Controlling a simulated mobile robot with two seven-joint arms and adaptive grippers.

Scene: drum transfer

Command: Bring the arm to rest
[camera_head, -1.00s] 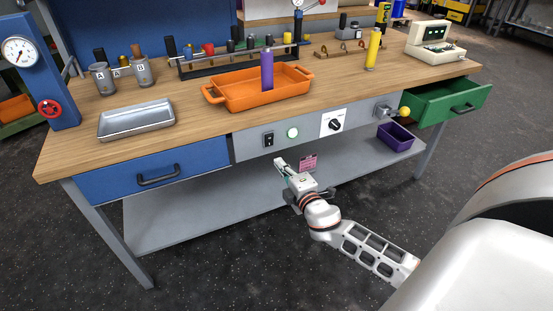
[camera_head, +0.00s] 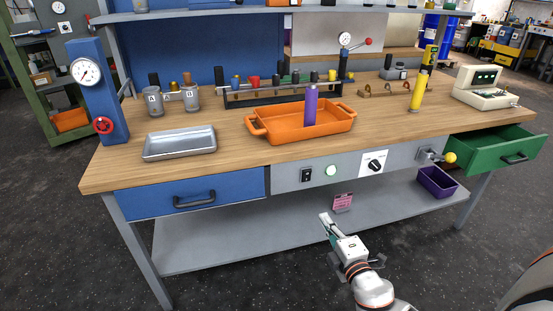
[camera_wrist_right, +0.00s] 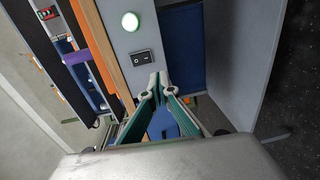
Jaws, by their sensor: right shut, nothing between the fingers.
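My right gripper (camera_head: 325,219) is in front of the bench, below the tabletop and apart from it. Its fingers are shut with nothing between them. In the right wrist view its green-padded fingers (camera_wrist_right: 156,84) meet at the tips, in front of the bench front panel. My left gripper is in neither view. A purple cylinder (camera_head: 310,105) stands upright in the orange tray (camera_head: 275,132) on the bench. A yellow cylinder (camera_head: 418,90) stands upright on the wood to the right.
The bench's lower shelf (camera_head: 220,243) and the blue drawer (camera_head: 190,193) are close to my arm. The green drawer (camera_head: 495,150) at the right stands open. A yellow-knobbed lever (camera_head: 449,158) juts from the front. A purple bin (camera_head: 437,182) sits on the shelf.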

